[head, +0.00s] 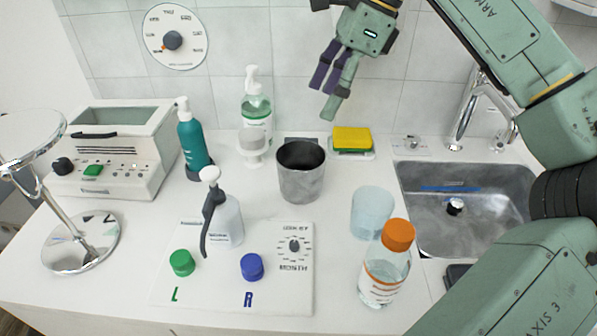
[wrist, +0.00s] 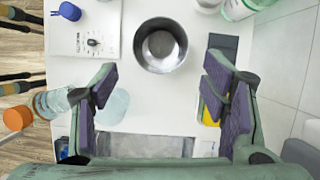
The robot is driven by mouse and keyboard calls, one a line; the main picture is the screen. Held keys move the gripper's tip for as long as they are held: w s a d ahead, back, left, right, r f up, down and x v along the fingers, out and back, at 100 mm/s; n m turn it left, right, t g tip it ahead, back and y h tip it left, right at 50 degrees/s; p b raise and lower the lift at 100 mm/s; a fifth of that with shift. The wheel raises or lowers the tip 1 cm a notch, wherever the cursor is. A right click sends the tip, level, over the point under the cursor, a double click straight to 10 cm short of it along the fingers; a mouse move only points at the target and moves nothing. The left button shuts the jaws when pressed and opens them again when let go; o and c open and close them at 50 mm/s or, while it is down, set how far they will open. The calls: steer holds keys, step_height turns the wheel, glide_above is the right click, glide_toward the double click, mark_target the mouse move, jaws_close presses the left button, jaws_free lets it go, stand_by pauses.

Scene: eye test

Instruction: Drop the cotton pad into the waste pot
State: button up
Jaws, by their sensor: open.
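The waste pot (head: 301,180) is a dark grey metal pot standing upright near the middle of the counter. In the wrist view the pot (wrist: 140,45) shows its open mouth, with no pad visible inside. A pale round piece (head: 251,141) rests on a small white stand (head: 253,158) left of the pot; it may be the cotton pad, but I cannot tell. My gripper (head: 323,103) is open and empty, high above the back of the counter. In the wrist view my gripper (wrist: 160,72) has its fingers wide apart, with the pot seen beyond them.
A clear tumbler (head: 371,212) and an orange-capped bottle (head: 385,270) stand right of the pot. A yellow sponge (head: 352,138) lies behind it. Pump bottles (head: 256,108) stand at the back left. A spray bottle (head: 224,217) stands in front. The sink (head: 480,212) is at right.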

steer(key=v, duration=0.7)
steer(key=shift+r, duration=0.15)
